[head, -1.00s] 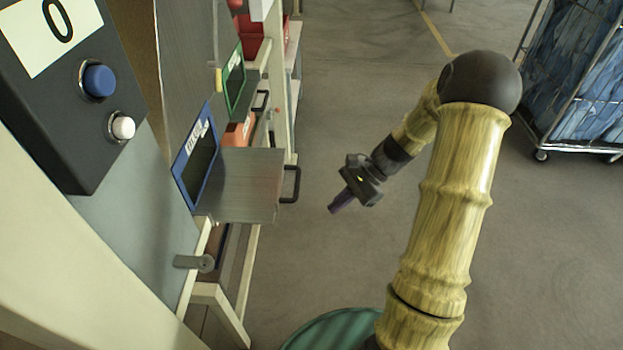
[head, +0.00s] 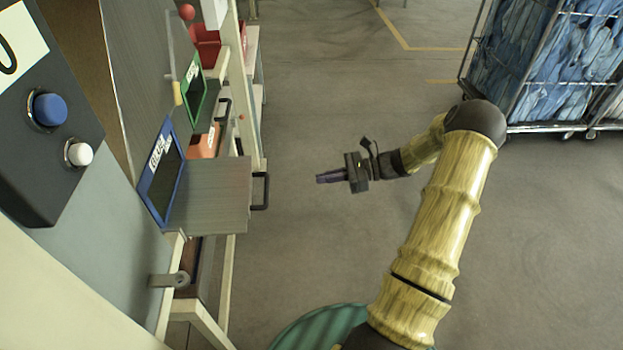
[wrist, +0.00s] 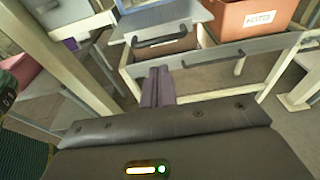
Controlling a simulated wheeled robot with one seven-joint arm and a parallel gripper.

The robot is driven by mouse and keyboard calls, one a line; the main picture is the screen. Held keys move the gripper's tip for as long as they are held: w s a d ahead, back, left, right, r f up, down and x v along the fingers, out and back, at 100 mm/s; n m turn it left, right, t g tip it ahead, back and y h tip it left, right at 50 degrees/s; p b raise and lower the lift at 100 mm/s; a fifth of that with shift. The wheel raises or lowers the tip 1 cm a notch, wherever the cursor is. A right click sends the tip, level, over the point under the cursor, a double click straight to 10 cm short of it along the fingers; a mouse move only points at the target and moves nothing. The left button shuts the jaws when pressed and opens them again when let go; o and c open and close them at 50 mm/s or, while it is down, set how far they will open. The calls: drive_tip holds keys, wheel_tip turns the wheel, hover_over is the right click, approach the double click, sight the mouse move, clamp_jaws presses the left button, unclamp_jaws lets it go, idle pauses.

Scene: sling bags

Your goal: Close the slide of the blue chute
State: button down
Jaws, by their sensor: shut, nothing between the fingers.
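The blue chute (head: 148,208) has a blue-framed dark opening on the sloped panel at left in the head view. Its slide (head: 217,195), a flat grey metal plate, sticks out to the right below the frame. A black handle (head: 265,190) is on the slide's outer end. My gripper (head: 319,179) is to the right of the handle, pointing left, apart from it and empty. Its purple fingers are together, as the wrist view (wrist: 158,74) also shows.
A green-framed chute (head: 187,97) is beyond the blue one. An orange crate (wrist: 247,18) shows in the wrist view. A button box (head: 40,125) is at near left. A wire cart of blue bags (head: 560,70) stands at back right. The floor between is clear.

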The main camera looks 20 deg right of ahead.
drive_tip(key=x, duration=1.3)
